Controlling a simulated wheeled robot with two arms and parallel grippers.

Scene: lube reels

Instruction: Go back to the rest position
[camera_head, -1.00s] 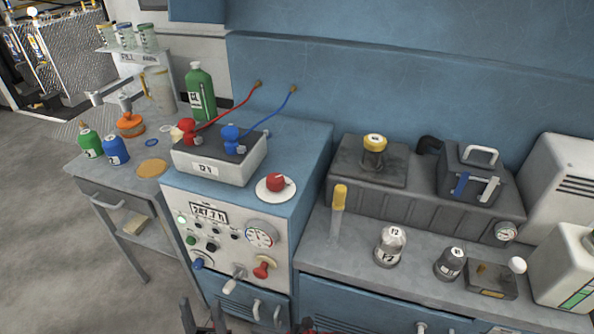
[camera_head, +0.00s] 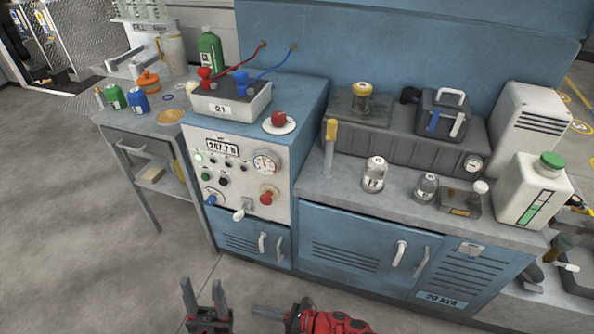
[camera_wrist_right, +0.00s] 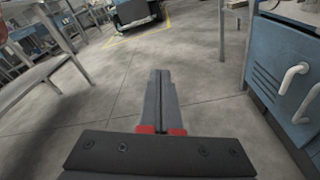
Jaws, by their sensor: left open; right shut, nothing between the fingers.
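My left gripper (camera_head: 203,296) shows at the bottom of the head view, its two dark fingers apart and pointing up, with nothing between them. It is over bare floor in front of the blue cabinet (camera_head: 345,255). My right gripper (camera_head: 268,312) lies just right of it, pointing left, joined to my red wrist. In the right wrist view the right gripper's fingers (camera_wrist_right: 159,98) are pressed together, empty, above the grey floor. Neither gripper touches anything.
The grey control panel (camera_head: 235,175) carries a battery (camera_head: 230,108) with red and blue clamps. Bottles stand on the left side table (camera_head: 140,128). A white jug (camera_head: 530,190) stands at the right of the counter.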

